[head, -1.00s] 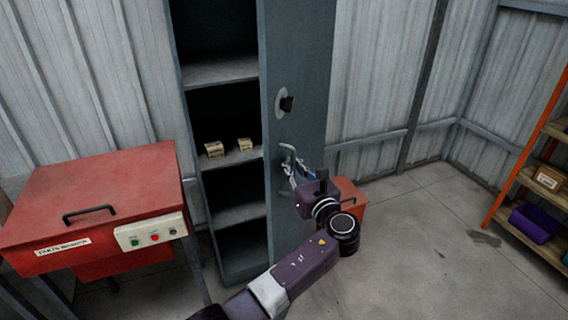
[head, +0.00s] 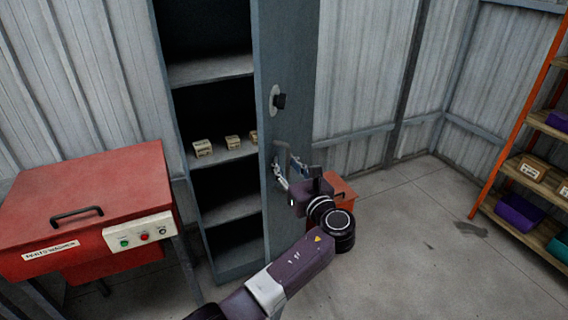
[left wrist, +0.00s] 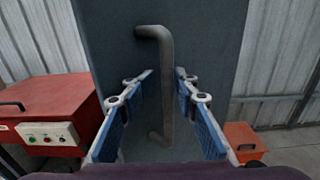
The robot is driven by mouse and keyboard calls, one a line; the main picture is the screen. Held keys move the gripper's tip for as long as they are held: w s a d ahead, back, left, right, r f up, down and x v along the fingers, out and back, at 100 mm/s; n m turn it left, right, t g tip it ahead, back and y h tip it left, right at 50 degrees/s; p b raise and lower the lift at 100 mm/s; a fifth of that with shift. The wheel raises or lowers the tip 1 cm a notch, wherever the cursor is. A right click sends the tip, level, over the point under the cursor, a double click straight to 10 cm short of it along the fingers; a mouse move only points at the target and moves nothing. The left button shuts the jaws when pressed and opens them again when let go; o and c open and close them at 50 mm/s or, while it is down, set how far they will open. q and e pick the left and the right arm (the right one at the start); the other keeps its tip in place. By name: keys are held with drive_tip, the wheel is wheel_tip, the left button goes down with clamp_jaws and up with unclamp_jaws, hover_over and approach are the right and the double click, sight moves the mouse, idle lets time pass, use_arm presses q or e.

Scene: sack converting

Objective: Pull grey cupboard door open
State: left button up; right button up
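The grey cupboard door (head: 300,75) stands swung out from the cupboard (head: 212,72), whose shelves show to its left. A grey bar handle (left wrist: 167,75) stands upright on the door face; it also shows in the head view (head: 282,153). A dark lock knob on a pale plate (head: 275,101) sits above it. My left gripper (left wrist: 163,95) is open, with one blue-padded finger on each side of the handle and visible gaps between pads and bar. In the head view my left gripper (head: 290,171) is at the handle. My right gripper is out of view.
A red machine (head: 95,200) with a button panel stands left of the cupboard. A small orange-red box (head: 343,190) is on the floor behind my arm. An orange-framed shelf rack (head: 510,125) stands at the right. Floor between is clear. Small boxes (head: 203,147) lie inside.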

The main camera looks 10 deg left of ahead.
use_arm(q)
drive_tip(key=v, duration=0.7)
drive_tip(key=shift+s+d, duration=0.15)
drive_tip(key=shift+s, duration=0.05)
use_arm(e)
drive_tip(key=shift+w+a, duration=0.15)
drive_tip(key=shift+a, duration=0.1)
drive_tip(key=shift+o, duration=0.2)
